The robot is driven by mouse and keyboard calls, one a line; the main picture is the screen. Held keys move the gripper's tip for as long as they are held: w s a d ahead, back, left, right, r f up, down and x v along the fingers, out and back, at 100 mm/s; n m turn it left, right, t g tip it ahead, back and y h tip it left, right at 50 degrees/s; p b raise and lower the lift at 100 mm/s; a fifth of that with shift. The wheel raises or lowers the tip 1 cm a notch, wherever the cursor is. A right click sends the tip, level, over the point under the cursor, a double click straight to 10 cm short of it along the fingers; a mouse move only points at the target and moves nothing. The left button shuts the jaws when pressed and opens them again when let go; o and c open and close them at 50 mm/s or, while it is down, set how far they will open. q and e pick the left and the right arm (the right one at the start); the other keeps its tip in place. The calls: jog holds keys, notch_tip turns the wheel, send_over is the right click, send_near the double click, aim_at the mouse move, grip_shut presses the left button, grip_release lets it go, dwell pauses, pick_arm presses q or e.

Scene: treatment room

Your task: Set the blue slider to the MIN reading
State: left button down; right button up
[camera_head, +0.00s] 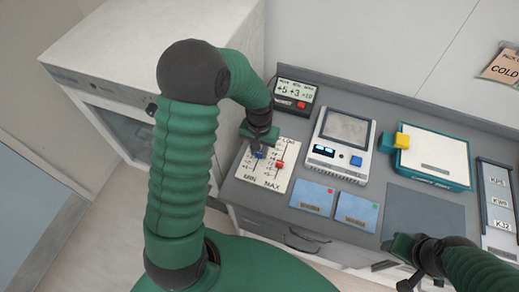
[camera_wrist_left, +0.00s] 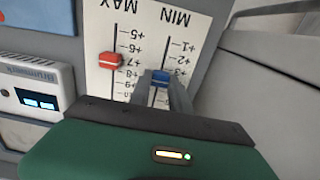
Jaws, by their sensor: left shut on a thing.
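The slider panel (camera_head: 248,180) is a white plate with two slots, marked MIN and MAX. The blue slider (camera_head: 259,154) sits in the MIN slot. In the left wrist view the blue slider (camera_wrist_left: 160,77) is about level with the +3 mark. The red slider (camera_wrist_left: 110,61) is in the MAX slot, near +7. My left gripper (camera_head: 258,151) is shut on the blue slider, and its fingers partly hide the lower scale in the wrist view. My right gripper (camera_head: 392,262) is at the lower right, away from the panel; its jaw opening is unclear.
A small display box (camera_head: 297,95) with printed readings stands behind the panel. A white cabinet (camera_head: 120,50) stands left.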

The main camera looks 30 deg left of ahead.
aim_at(258, 155)
pick_arm(q)
jog(key=shift+s+d+r+p, duration=0.1)
jog(key=shift+s+p, duration=0.1)
jog(key=shift+p, duration=0.1)
jog(key=shift+s+d, duration=0.1)
jog(key=shift+s, duration=0.4)
jog(key=c, duration=1.2)
grip_release()
jog(key=shift+w, duration=0.25)
jog(key=shift+s, duration=0.1)
notch_tip(258, 155, up, 16)
jog(key=shift+r, duration=0.25)
